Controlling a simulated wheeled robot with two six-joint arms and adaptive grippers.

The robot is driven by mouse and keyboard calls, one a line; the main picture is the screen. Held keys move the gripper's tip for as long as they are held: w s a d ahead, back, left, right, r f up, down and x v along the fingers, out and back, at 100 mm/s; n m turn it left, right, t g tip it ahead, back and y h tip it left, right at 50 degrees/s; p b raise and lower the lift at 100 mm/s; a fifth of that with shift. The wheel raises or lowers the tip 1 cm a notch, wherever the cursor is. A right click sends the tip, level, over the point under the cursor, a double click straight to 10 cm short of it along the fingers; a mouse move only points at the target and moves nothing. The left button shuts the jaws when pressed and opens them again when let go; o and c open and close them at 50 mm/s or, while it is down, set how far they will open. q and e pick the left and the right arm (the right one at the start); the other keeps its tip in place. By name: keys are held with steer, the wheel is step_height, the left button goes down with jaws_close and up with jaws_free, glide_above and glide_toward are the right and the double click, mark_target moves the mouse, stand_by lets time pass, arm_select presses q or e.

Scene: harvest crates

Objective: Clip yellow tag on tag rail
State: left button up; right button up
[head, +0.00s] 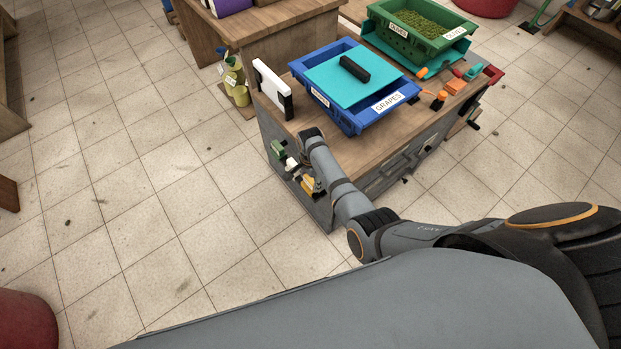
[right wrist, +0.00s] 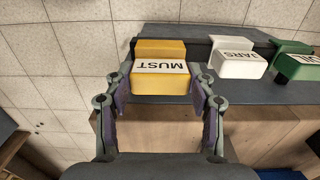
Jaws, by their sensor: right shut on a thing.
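The yellow tag (right wrist: 160,84), lettered MUST, is between the fingers of my right gripper (right wrist: 159,90), which is shut on it. In the head view the yellow tag (head: 308,183) is small and partly covered by my right arm. The dark tag rail (right wrist: 205,47) runs along the side of the bench. The yellow tag's back part overlaps the rail's left end in the right wrist view; I cannot tell whether it is fully seated. A white tag (right wrist: 238,65) and a green tag (right wrist: 297,67) sit to its right on the rail. My left gripper is not in view.
The wooden bench top (head: 330,136) holds a blue GRAPES crate (head: 352,122) with a teal lid and black handle. A green crate (head: 437,47) stands behind. A white panel (head: 270,88) stands at the bench's left edge. Tiled floor lies open to the left.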

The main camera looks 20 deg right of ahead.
steer(key=shift+f+b, duration=1.25)
steer(key=shift+f, duration=0.45)
steer(key=o, duration=1.1)
steer(key=shift+r, duration=0.1)
step_height(320, 180, up, 12)
steer(key=shift+f, duration=0.1)
